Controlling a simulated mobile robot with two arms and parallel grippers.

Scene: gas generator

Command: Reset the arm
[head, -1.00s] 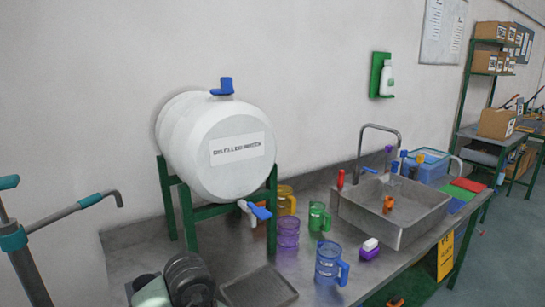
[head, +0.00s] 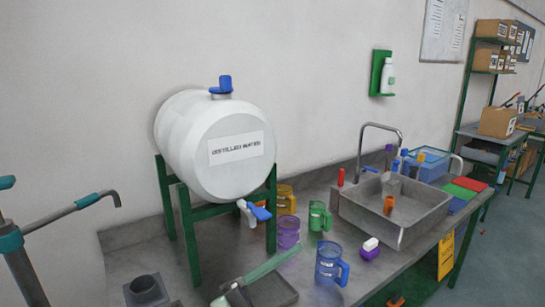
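Neither gripper can be made out for sure. A pale green bar (head: 275,262) slants over the drip tray (head: 283,292) at the bottom of the head view. A grey and white piece (head: 236,296) is at its lower end. These may be parts of my arm, but I cannot tell which arm. No fingertips show clearly, and I see nothing held. The white distilled water barrel (head: 208,150) rests on its green stand (head: 188,215), with a blue-handled tap (head: 258,211) at its front.
The metal sink (head: 408,227) is farther right. A grey cylindrical piece (head: 146,288) is at the bottom left. A bent pipe (head: 85,203) is at the left edge.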

